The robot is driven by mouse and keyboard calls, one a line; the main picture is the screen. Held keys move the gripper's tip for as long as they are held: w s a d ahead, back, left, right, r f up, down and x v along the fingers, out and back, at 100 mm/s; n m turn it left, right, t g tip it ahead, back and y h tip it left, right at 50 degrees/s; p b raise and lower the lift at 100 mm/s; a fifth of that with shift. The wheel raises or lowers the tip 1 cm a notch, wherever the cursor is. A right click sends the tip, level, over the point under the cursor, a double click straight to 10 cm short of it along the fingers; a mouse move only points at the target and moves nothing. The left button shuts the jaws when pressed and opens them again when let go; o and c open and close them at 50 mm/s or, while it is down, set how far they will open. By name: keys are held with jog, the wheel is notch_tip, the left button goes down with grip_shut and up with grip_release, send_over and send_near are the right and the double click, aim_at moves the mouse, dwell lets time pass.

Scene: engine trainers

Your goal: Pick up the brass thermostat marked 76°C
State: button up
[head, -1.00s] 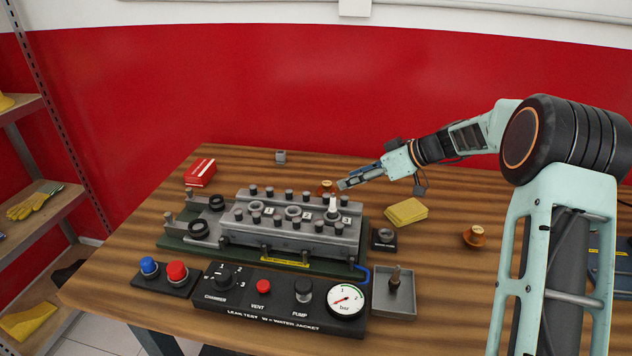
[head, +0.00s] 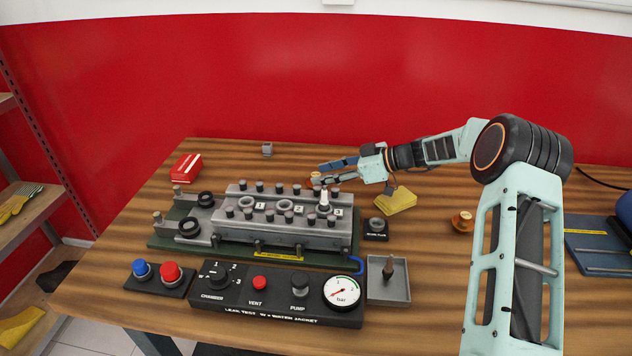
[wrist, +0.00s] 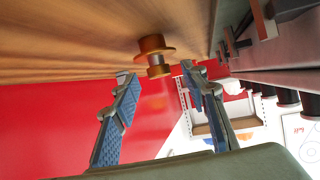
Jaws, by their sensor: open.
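A small brass thermostat (head: 316,178) stands on the table behind the grey engine block, partly hidden by my fingers. In the wrist view a brass thermostat (wrist: 152,45) with a wide flange shows just past my fingertips, roughly midway between them. My gripper (head: 322,173) is open and empty, its fingers pointing left close to that thermostat; it also shows in the wrist view (wrist: 156,76). A second brass thermostat (head: 462,221) stands apart on the right of the table. I cannot read a temperature marking on either one.
The engine block (head: 290,230) with its upright posts stands just in front of my gripper. A yellow pad (head: 396,201) lies below my wrist. A black-based ring (head: 376,229) and grey tray (head: 400,288) are to the right. The table behind the block is mostly clear.

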aim_at(317, 175)
jog(key=shift+x, duration=1.6)
jog(key=shift+c, duration=0.4)
grip_shut()
jog(key=shift+r, duration=0.15)
